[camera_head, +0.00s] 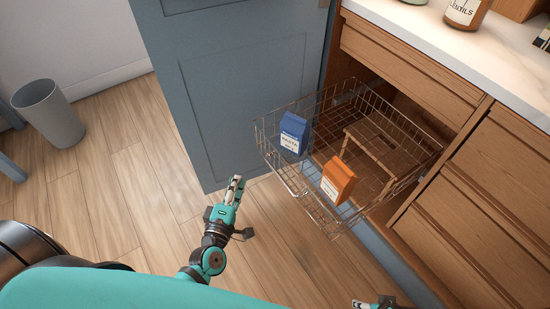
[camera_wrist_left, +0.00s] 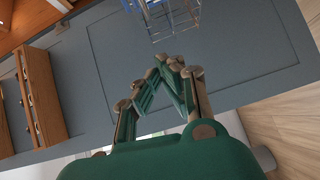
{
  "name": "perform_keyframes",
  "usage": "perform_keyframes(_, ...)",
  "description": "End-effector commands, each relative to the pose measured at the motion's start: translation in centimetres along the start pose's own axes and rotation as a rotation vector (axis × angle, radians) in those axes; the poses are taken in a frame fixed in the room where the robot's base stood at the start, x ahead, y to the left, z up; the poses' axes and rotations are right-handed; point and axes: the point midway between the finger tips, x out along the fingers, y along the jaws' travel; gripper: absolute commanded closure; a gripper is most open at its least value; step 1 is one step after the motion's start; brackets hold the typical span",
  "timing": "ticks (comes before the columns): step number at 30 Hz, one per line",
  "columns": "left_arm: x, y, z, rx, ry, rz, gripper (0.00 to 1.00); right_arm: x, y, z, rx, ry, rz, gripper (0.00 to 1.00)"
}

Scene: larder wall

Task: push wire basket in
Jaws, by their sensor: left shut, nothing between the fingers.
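The wire basket (camera_head: 300,185) is pulled out of the wooden cabinet and holds a blue carton (camera_head: 293,133), an orange carton (camera_head: 338,181) and a small brown wooden stool-like thing (camera_head: 385,145). My left gripper (camera_head: 235,187) is shut and empty, to the left of the basket's front and apart from it. In the left wrist view its fingers (camera_wrist_left: 172,68) meet at the tips, with part of the wire basket (camera_wrist_left: 168,15) beyond them. Part of my right gripper (camera_head: 372,304) shows at the bottom edge; its fingers are mostly cut off.
A blue-grey panelled door (camera_head: 245,85) stands just left of the basket. Closed wooden drawers (camera_head: 500,165) lie to the right, under a pale countertop (camera_head: 450,40) with a jar (camera_head: 466,12). A grey bin (camera_head: 50,115) stands far left. The wooden floor (camera_head: 140,180) between is clear.

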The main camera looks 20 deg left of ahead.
Motion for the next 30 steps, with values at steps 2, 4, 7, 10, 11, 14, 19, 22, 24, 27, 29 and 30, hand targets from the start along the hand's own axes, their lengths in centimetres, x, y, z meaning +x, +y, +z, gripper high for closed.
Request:
perform_keyframes(2,0.1,1.1,-0.5,-0.059,0.021,0.034,1.0,-0.5,0.1,-0.4,0.001,0.008,0.001,0.24)
perform_keyframes(4,0.4,1.8,-0.7,-0.081,0.029,0.048,1.0,-0.9,0.1,-0.5,0.001,0.008,0.002,0.24)
perform_keyframes(7,1.4,2.0,-0.8,-0.084,0.031,0.051,1.0,-1.2,0.1,-0.6,0.001,0.009,0.002,0.24)
perform_keyframes(10,3.1,2.1,-0.8,-0.083,0.031,0.052,1.0,-1.4,0.1,-0.7,0.001,0.01,0.002,0.24)
perform_keyframes(11,3.7,2.1,-0.8,-0.083,0.03,0.051,1.0,-1.4,0.1,-0.7,0.002,0.011,0.002,0.24)
perform_keyframes(14,5.9,2.2,-0.8,-0.082,0.03,0.051,1.0,-1.7,0.1,-0.8,0.002,0.011,0.002,0.24)
perform_keyframes(19,9.5,2.3,-0.9,-0.079,0.029,0.051,1.0,-2.5,0.1,-1.1,0.003,0.017,0.003,0.24)
perform_keyframes(22,11.1,2.4,-0.2,-0.084,0.027,0.047,1.0,-3.0,0.2,-1.3,0.003,0.02,0.003,0.24)
perform_keyframes(24,11.7,2.5,0.5,-0.082,0.027,0.047,1.0,-3.1,0.2,-1.4,0.003,0.021,0.003,0.24)
perform_keyframes(27,12.5,2.5,1.2,-0.081,0.028,0.047,1.0,-3.3,0.2,-1.4,0.004,0.021,0.003,0.24)
perform_keyframes(29,12.8,2.6,1.5,-0.079,0.028,0.047,1.0,-3.5,0.1,-1.4,0.004,0.02,0.003,0.24)
perform_keyframes(30,12.9,2.6,1.6,-0.079,0.028,0.046,1.0,-3.5,0.1,-1.4,0.004,0.019,0.003,0.24)
